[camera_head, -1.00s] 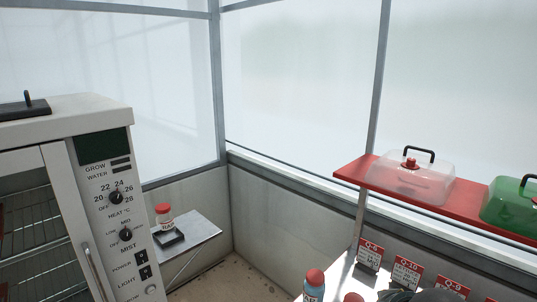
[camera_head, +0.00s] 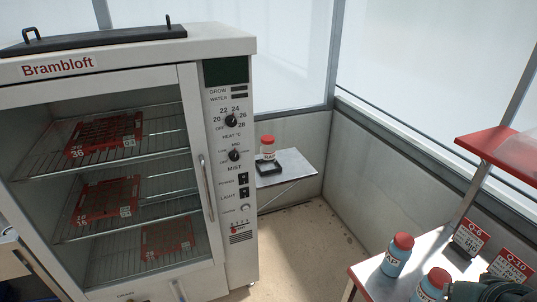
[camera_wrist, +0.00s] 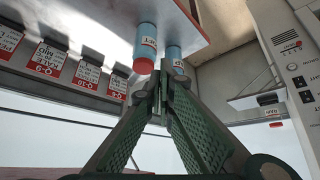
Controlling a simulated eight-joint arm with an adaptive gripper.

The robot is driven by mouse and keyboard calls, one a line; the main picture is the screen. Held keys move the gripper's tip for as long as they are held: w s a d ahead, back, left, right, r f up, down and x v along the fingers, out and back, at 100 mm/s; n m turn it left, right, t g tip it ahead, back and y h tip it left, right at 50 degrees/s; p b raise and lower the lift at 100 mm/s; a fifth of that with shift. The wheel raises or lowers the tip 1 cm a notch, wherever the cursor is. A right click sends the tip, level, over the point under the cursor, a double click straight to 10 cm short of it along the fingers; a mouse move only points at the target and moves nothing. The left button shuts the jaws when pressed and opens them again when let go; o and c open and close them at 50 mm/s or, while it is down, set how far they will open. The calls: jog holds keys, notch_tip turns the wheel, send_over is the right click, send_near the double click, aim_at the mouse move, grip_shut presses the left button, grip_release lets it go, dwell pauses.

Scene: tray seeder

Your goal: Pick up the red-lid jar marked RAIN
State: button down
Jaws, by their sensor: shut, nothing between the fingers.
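Two blue jars with red lids stand on the bench at the lower right: one (camera_head: 395,258) has a label ending in AP, the other (camera_head: 431,286) is partly cut off by the frame's edge. The wrist view shows two blue jars, one (camera_wrist: 146,45) nearer and one (camera_wrist: 174,57) beyond. My gripper (camera_wrist: 162,82) is shut and empty, its tips near these jars. Contact cannot be judged.
The Brambloft cabinet (camera_head: 228,75) fills the left, with red trays on racks. A black tray (camera_head: 269,168) lies by the white jar on the small shelf (camera_head: 290,163). Red and white cards (camera_head: 470,238) stand along the bench's back. Floor between shelf and bench is clear.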

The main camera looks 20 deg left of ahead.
dwell(0.4)
jog(key=c, duration=1.1)
grip_release()
jog(key=shift+c, duration=0.2)
jog(key=shift+r, duration=0.1)
